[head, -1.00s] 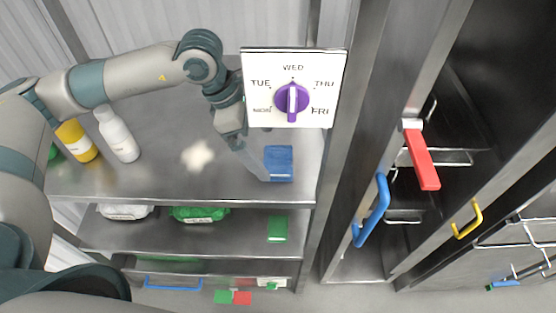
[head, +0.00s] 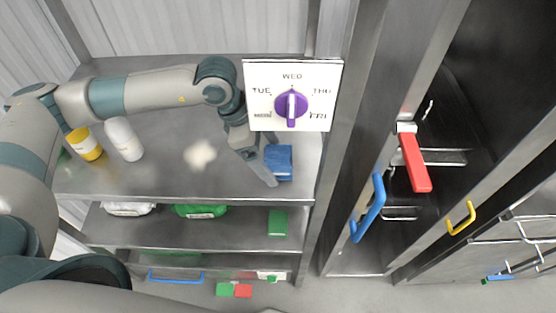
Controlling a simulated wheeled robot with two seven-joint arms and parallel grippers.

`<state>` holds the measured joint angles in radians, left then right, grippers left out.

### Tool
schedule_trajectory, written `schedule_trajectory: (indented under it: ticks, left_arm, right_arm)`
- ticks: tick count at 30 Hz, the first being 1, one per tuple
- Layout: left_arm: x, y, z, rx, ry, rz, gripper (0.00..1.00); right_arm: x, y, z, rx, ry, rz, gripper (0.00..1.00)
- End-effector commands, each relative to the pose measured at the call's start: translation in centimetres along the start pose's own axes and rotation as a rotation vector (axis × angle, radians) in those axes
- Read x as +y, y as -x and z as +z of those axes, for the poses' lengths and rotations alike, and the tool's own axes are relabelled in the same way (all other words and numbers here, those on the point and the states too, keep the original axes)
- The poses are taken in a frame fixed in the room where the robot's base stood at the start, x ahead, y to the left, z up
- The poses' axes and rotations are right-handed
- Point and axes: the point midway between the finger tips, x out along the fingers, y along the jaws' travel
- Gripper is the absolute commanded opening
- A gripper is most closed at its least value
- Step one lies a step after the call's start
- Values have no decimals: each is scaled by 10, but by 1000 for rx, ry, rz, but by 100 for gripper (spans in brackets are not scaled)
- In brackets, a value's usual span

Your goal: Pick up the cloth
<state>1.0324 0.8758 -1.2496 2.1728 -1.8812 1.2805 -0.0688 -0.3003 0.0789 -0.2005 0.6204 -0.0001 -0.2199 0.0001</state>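The blue cloth (head: 284,165) looks like a small folded block near the right end of the top metal shelf. My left gripper (head: 272,162) points down at the cloth's left side, its two fingers apart. One finger reaches down in front of the cloth's left edge and the other is behind, close to the dial panel. I cannot tell whether either finger touches the cloth. My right gripper is not in view.
A pale patch (head: 200,155) lies mid-shelf. Green packages (head: 200,211) are on the shelf below.

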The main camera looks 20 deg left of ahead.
Motion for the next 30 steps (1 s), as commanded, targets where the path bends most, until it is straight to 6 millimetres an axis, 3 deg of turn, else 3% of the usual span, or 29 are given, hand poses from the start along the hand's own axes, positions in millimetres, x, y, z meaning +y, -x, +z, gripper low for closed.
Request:
schedule_trajectory:
  ticks: [1,3,4,17,30]
  left_arm:
    - [0,0,0,0,0,0,74]
    - [0,0,0,0,0,0,57]
    - [0,0,0,0,0,0,56]
    - [1,7,3,-1,0,1,56]
    - [1,65,28,-3,-4,4,56]
  right_arm:
    - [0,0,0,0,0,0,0]
    - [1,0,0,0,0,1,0]
    - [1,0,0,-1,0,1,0]
    - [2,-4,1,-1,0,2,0]
    - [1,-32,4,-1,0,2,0]
